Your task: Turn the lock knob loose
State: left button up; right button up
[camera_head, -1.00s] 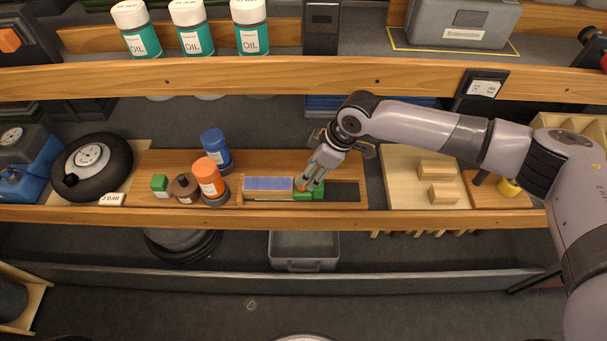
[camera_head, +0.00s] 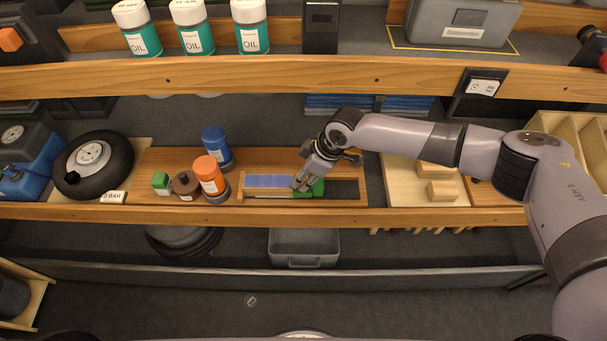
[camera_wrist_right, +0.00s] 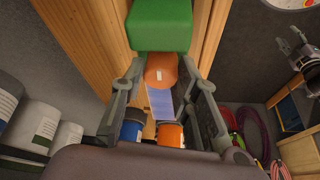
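The lock knob is the orange round knob (camera_wrist_right: 161,70) with a small pale mark. It sits beside the green block (camera_wrist_right: 160,25) in the right wrist view. My right gripper (camera_wrist_right: 161,68) has a fingertip on each side of the knob, seemingly closed on it. In the head view my right gripper (camera_head: 300,184) is at the green block (camera_head: 317,187) and hides the knob. The block sits on a dark rail by a blue strip (camera_head: 268,181). What seems to be my left gripper (camera_wrist_right: 300,60) shows at the right wrist view's right edge, fingers unclear.
A wheel (camera_head: 92,165) is farther left. Wooden blocks (camera_head: 441,190) lie right. The shelf's front edge (camera_head: 250,216) runs below.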

grip_shut()
jog(key=shift+f+n+b, duration=0.2)
jog(key=shift+n+b, duration=0.3)
jog(key=shift+b, duration=0.25)
jog(key=shift+w+n+g+b, duration=0.1)
jog(key=shift+n+g+b, duration=0.4)
jog(key=shift+n+b, duration=0.2)
jog(key=shift+r+n, duration=0.2)
jog(key=shift+n, duration=0.1)
jog(key=o, duration=0.5)
grip_release()
